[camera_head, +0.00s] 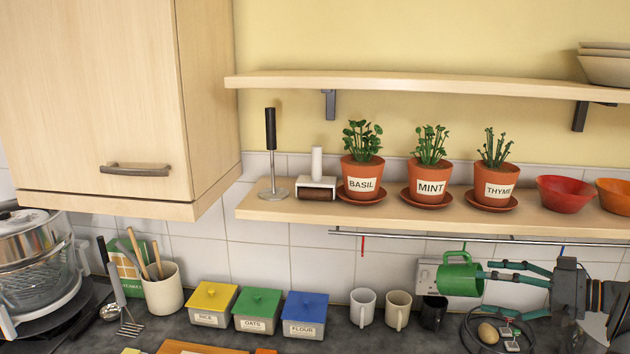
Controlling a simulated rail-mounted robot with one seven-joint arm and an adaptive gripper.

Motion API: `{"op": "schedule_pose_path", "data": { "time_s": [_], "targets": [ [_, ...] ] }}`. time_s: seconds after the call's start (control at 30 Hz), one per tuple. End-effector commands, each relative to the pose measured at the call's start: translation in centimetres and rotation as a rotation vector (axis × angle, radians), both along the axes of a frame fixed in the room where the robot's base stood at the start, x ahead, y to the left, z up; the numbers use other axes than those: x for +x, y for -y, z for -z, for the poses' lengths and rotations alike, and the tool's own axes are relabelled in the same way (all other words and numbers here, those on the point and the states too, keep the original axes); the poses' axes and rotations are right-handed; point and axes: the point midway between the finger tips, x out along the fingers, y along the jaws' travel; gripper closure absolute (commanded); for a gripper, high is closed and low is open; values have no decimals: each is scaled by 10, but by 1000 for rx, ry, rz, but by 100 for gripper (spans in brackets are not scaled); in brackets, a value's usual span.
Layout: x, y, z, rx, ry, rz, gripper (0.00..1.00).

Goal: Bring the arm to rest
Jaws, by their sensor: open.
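My gripper (493,291) is at the lower right, pointing left, with its teal fingers spread open. A green mug (458,280) is just left of the fingertips, on its side with its handle up, below the wall rail (400,236). It seems to hang by the handle from a green hook. The upper finger is very close to the mug; I cannot tell whether they touch. My arm runs out of the right edge of the picture.
Below my gripper are an egg (488,333) and a dark ring-shaped thing. A black mug (433,312), a beige mug (398,310) and a white mug (363,307) stand to the left. The shelf (560,222) with potted herbs is above.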

Motion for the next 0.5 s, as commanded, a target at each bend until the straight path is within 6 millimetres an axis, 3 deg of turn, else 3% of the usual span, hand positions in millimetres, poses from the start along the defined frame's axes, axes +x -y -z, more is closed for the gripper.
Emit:
{"op": "schedule_pose_path", "data": {
  "time_s": [0.27,0.5],
  "targets": [
    [32,-39,13,0,-1,0,20],
    [27,-38,6,0,-2,3,20]
  ]
}}
